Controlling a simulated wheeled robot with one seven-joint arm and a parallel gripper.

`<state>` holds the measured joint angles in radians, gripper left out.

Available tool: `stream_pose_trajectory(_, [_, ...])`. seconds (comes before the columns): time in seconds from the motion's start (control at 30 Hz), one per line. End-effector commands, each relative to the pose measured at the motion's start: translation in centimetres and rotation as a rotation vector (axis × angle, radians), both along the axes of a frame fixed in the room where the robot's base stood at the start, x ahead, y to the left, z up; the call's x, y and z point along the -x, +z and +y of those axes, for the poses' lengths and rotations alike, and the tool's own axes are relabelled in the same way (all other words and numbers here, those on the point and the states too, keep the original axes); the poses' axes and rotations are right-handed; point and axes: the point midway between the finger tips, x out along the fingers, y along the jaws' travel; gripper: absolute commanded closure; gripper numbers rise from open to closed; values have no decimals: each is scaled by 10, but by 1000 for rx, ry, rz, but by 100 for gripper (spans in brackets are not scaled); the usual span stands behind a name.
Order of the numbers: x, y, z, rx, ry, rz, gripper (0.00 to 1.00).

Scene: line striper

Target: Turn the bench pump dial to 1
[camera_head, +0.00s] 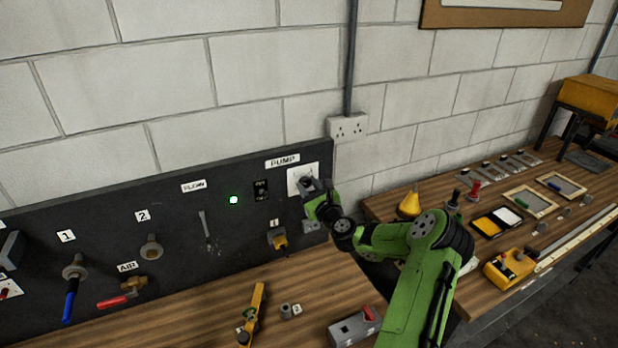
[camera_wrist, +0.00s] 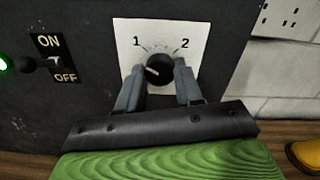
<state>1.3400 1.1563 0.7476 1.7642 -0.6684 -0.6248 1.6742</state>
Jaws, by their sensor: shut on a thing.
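The bench pump dial (camera_wrist: 159,72) is a round black knob on a white plate (camera_wrist: 125,30) marked 1 at upper left and 2 at upper right. Its white pointer line sits on the knob's left side and points left and slightly up, below the 1. My gripper (camera_wrist: 160,70) is shut on the knob, one finger on each side. In the head view the plate (camera_head: 293,180) is below the PUMP label (camera_head: 283,160), and my gripper (camera_head: 313,188) hides the knob there.
An ON/OFF switch (camera_wrist: 55,62) and a lit green lamp (camera_head: 234,200) are left of the dial on the black panel (camera_head: 180,215). A yellow-handled tool (camera_head: 255,312) and a grey box with a red switch (camera_head: 355,327) are on the bench below.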

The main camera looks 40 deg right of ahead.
Motion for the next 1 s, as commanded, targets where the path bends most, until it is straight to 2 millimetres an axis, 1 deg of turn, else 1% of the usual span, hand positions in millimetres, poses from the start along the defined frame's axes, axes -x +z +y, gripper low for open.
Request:
stream_pose_trajectory(0.2, [1, 0, 0, -127, 1, -31, 95])
stream_pose_trajectory(0.4, [1, -1, 0, -195, 1, -52, 95])
stream_pose_trajectory(0.97, [0, -2, 0, -224, 0, -62, 95])
stream_pose_trajectory(1.0, [0, -2, 0, -224, 0, -62, 63])
